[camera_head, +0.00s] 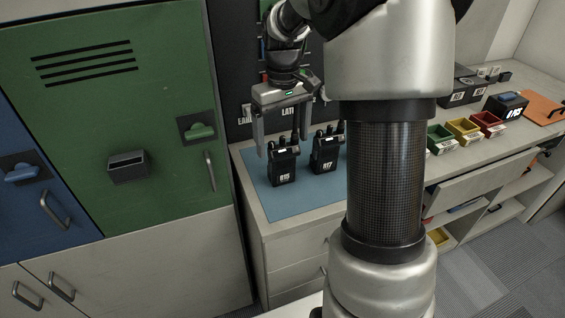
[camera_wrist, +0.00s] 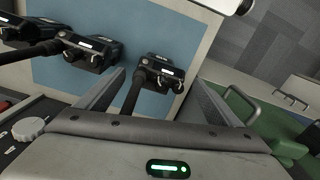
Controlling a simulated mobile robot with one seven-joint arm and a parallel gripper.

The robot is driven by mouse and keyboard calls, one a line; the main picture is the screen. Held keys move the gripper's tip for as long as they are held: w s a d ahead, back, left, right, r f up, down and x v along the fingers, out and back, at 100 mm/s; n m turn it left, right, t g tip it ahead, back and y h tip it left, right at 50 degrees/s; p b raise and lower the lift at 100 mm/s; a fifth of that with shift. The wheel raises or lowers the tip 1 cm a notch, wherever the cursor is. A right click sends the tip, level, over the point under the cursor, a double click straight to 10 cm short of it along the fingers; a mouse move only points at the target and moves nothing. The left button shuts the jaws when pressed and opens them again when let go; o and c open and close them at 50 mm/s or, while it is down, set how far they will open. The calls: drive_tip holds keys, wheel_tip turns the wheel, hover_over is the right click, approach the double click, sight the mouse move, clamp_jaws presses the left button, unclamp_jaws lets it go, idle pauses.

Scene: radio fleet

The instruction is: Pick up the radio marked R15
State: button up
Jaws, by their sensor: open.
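The black radio marked R15 (camera_head: 284,167) stands upright at the left of a blue mat (camera_head: 262,196) on the counter. A second black radio, marked R17 (camera_head: 325,154), stands to its right. My gripper (camera_head: 281,143) is open, pointing down above and around the top of R15, with a finger on each side in the head view. In the wrist view one radio (camera_wrist: 159,70) sits between the spread fingers, its antenna reaching toward the palm; its label is too small to read. I cannot tell whether the fingers touch it.
In the wrist view other radios (camera_wrist: 92,50) stand to the left. Green (camera_head: 441,139), yellow (camera_head: 463,130) and red (camera_head: 487,124) bins sit farther right on the counter. A green locker (camera_head: 110,110) with handles stands close to the left. My arm hides part of the counter.

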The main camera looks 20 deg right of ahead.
drive_tip(key=shift+r, duration=0.1)
drive_tip(key=c, duration=1.9)
